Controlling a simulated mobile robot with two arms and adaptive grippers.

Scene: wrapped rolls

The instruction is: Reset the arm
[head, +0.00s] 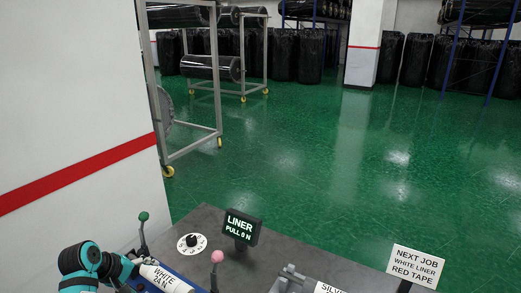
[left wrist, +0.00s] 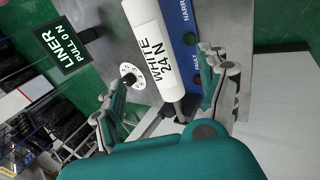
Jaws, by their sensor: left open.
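My left arm (head: 88,262) comes in at the bottom left of the head view, beside the console. In the left wrist view, my left gripper (left wrist: 163,72) is open, with its teal fingers spread apart. A white cylinder marked "WHITE 24 N" (left wrist: 147,42) lies between and beyond the fingers; I cannot tell how near they are to it. The cylinder (head: 166,278) also shows in the head view, next to the arm. My right gripper is in neither view.
The grey console (head: 270,262) bears a "LINER PULL 0 N" display (head: 241,227), a white dial (head: 192,242), a green-knobbed lever (head: 143,218) and a pink-knobbed lever (head: 217,257). A "NEXT JOB" sign (head: 415,266) stands right. A white wall (head: 70,110) rises left; open green floor lies beyond.

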